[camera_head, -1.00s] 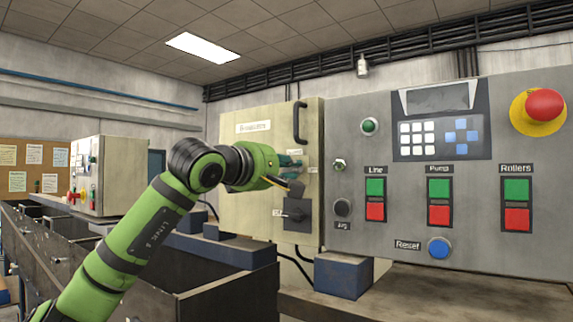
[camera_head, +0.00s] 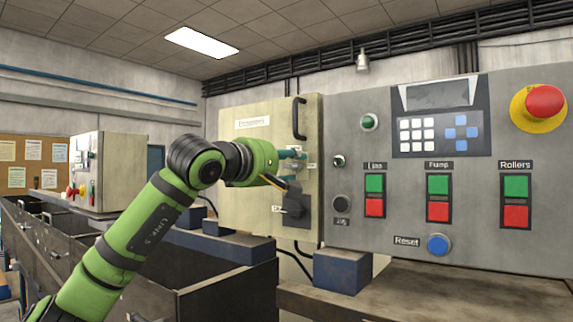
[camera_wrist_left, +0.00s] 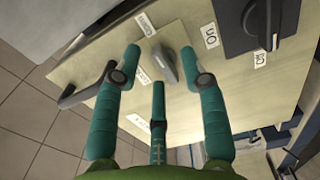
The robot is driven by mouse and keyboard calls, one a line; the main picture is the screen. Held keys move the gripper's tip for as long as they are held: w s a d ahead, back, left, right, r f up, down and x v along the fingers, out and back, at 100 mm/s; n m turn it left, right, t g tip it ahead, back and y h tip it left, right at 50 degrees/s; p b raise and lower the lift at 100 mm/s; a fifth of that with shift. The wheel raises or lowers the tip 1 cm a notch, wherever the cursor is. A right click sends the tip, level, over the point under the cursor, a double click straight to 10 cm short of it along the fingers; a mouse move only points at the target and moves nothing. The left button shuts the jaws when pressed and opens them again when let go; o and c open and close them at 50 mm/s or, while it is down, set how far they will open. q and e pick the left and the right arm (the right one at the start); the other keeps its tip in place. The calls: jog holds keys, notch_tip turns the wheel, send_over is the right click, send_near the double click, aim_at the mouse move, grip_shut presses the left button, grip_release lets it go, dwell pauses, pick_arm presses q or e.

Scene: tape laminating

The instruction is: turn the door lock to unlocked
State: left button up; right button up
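The door lock is a small grey turn knob (camera_wrist_left: 165,63) on the beige cabinet door (camera_head: 240,165), with two small white labels near it in the wrist view. My left gripper (camera_head: 297,168) is at the door; its teal fingers cover much of the lock in the head view. In the left wrist view this gripper (camera_wrist_left: 161,68) has its fingers spread, with the knob in the gap between the tips. I cannot tell whether a finger touches it. The knob's exact setting is hard to read. My right gripper is out of view.
A dark rotary switch (camera_head: 296,209) sits just below the lock, close to my fingers. A black door handle (camera_head: 299,120) is above. The grey control panel (camera_head: 345,245) with buttons adjoins on the right. Dark bins (camera_head: 225,298) stand below left.

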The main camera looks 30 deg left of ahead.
pick_arm(q)
jog(key=s+a, duration=0.1)
jog(key=s, duration=1.1)
jog(key=shift+a, duration=0.3)
